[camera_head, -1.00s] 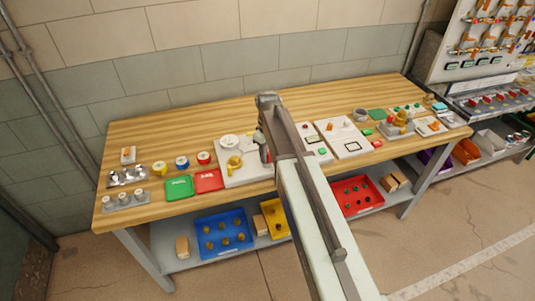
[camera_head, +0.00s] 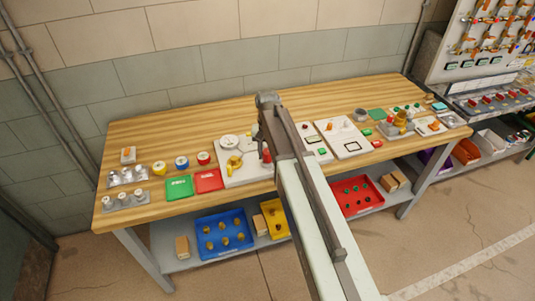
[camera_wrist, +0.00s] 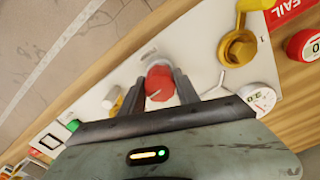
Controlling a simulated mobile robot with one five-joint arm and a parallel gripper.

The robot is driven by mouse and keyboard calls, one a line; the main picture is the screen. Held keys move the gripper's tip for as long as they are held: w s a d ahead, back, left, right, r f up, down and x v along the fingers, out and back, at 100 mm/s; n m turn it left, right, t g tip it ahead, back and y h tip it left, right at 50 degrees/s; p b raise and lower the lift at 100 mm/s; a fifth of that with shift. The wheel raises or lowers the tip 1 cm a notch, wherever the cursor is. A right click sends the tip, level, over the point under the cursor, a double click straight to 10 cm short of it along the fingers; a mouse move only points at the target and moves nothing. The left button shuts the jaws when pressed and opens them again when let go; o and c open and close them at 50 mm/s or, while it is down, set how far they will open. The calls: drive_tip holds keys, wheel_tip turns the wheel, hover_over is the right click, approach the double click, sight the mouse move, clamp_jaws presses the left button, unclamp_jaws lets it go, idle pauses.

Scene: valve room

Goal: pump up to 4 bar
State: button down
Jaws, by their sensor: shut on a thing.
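My gripper (camera_wrist: 161,80) is shut on a red knob-like handle (camera_wrist: 160,86) in the wrist view. The red handle (camera_head: 267,156) also shows in the head view, below the end of my arm. It stands on a white board (camera_head: 240,175) on the bench. A round white dial (camera_wrist: 257,97) is on the same board (camera_wrist: 205,50) beside the gripper, and it shows in the head view (camera_head: 229,141). Its reading is too small to tell. A yellow ring-shaped part (camera_wrist: 238,47) sits on the board near the dial. My arm hides part of the board.
Another white board (camera_head: 345,138) lies to the right. Blue (camera_head: 224,216) and red (camera_head: 355,210) bins stand on the lower shelf. The back of the wooden bench is clear.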

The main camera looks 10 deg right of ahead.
sight(267, 151)
drive_tip(key=m, duration=0.6)
drive_tip(key=shift+s+m, duration=0.1)
drive_tip(key=shift+m, duration=0.2)
idle(0.5)
drive_tip(key=c, duration=0.9)
unclamp_jaws()
wheel_tip(267, 151, up, 8)
drive_tip(key=p, duration=0.8)
drive_tip(key=shift+f, duration=0.1)
